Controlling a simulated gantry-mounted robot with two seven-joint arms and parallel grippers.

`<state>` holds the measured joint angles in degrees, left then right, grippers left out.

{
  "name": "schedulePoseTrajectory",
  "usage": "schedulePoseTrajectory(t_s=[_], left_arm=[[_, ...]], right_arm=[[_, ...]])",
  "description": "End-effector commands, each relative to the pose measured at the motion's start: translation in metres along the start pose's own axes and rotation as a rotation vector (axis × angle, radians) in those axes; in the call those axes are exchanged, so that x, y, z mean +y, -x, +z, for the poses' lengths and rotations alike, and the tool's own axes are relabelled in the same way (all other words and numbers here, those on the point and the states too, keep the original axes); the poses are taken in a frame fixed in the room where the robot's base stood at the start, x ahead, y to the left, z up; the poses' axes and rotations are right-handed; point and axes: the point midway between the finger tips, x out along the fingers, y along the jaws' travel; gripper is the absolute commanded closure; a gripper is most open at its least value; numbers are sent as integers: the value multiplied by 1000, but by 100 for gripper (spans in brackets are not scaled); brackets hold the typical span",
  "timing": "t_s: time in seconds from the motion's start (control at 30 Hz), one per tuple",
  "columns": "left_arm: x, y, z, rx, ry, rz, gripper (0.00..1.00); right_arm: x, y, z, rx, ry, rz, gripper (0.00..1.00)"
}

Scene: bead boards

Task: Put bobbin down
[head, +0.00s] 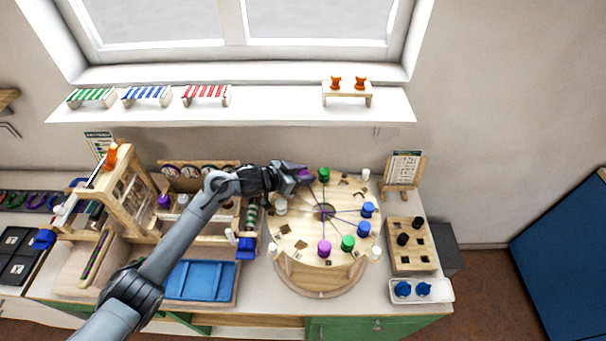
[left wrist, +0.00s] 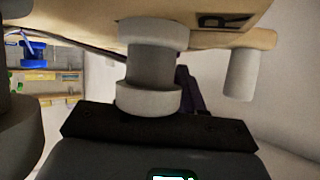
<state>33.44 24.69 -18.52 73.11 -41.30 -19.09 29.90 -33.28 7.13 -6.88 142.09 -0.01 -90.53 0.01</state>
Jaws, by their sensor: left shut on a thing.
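My left gripper (head: 298,174) reaches over the far left part of a round wooden board (head: 290,230) and is shut on a purple bobbin (head: 303,171), mostly hidden by the fingers. A thread runs from it to the board's dark centre. A green bobbin (head: 323,174) stands close to its right. Blue bobbins (head: 368,209), a green one (head: 348,243) and a purple one (head: 324,248) stand around the right and front. In the left wrist view a grey spool (left wrist: 150,65) is close in front of the gripper. I cannot tell whether the held bobbin touches the board. My right gripper is not in view.
Pale pegs (head: 376,253) stand at the board's edge. At right are a wooden block with holes (head: 409,262) and a white tray (head: 440,291) with blue pieces. At left are a blue tray (head: 200,281) and wooden racks (head: 125,200). A card stand (head: 404,172) stands behind.

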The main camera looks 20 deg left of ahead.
Motion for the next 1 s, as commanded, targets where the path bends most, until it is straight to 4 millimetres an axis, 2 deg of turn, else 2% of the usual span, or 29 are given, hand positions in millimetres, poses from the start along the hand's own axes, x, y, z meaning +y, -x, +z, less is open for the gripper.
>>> schedulePoseTrajectory(t_s=[0.03, 0.07, 0.1, 0.23, 0.57, 0.73, 0.87, 1.0], left_arm=[[2, -3, 14, -25, 3, 4, 95], [2, -3, 15, -26, 3, 4, 95], [3, -3, 16, -28, 4, 4, 59], [3, -3, 18, -32, 3, 5, 39], [4, -3, 18, -36, 1, 5, 38], [2, 4, 6, -34, 0, 4, 38], [1, 23, 6, -30, 1, 3, 38], [0, 50, 3, -25, -1, 1, 38]], right_arm=[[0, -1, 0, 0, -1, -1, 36], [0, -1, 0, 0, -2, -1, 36], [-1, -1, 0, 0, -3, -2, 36], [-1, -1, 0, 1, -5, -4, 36], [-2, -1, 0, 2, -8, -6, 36], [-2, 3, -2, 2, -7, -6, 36], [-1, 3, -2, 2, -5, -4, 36], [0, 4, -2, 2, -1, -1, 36]])
